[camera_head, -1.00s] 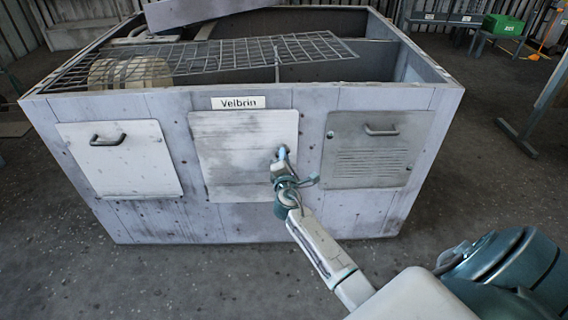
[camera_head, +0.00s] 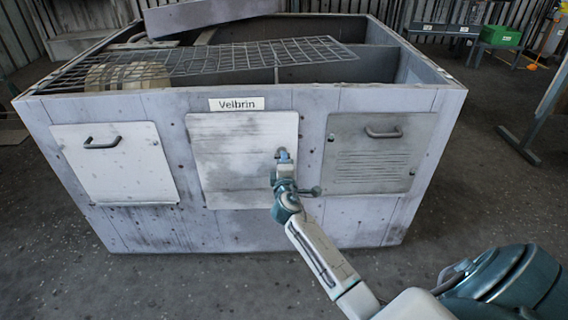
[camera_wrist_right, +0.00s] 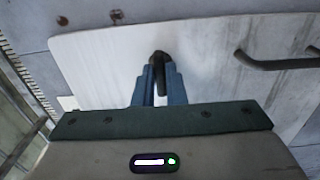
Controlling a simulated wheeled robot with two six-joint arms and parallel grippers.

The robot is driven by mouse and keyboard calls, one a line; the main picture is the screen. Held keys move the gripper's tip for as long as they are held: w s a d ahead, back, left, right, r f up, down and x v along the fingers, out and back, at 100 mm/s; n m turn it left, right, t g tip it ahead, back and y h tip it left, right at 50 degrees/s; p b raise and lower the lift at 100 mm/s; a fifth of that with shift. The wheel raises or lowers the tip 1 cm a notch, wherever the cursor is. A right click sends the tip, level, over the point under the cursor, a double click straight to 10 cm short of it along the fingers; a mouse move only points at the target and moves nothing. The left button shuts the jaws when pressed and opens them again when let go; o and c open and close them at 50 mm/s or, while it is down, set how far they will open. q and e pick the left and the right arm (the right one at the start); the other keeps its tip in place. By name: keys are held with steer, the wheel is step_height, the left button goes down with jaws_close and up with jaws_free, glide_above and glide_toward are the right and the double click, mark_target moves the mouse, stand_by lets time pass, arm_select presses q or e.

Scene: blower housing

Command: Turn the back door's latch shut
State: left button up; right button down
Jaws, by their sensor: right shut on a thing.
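The grey blower housing (camera_head: 240,228) has three panels on its facing side. The middle pale door (camera_head: 235,165) lies flat against the wall. My right gripper (camera_head: 284,160) is at that door's right edge, shut on the latch. In the right wrist view, the dark latch (camera_wrist_right: 160,62) shows as a rounded pivot with a short lever between the two blue fingers of my right gripper (camera_wrist_right: 160,85). The fingers hide part of the lever. In the head view my gripper covers the latch, so its angle there is unclear. My left gripper is not in view.
The left panel (camera_head: 115,170) and right vented panel (camera_head: 370,165) each carry a handle. A dark bar handle (camera_wrist_right: 278,62) is right of the latch in the wrist view. A wire grid (camera_head: 260,58) lies over the open top. The floor in front is clear.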

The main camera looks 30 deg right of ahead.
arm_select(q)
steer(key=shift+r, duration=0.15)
arm_select(e)
steer(key=c, duration=1.5)
jaws_free()
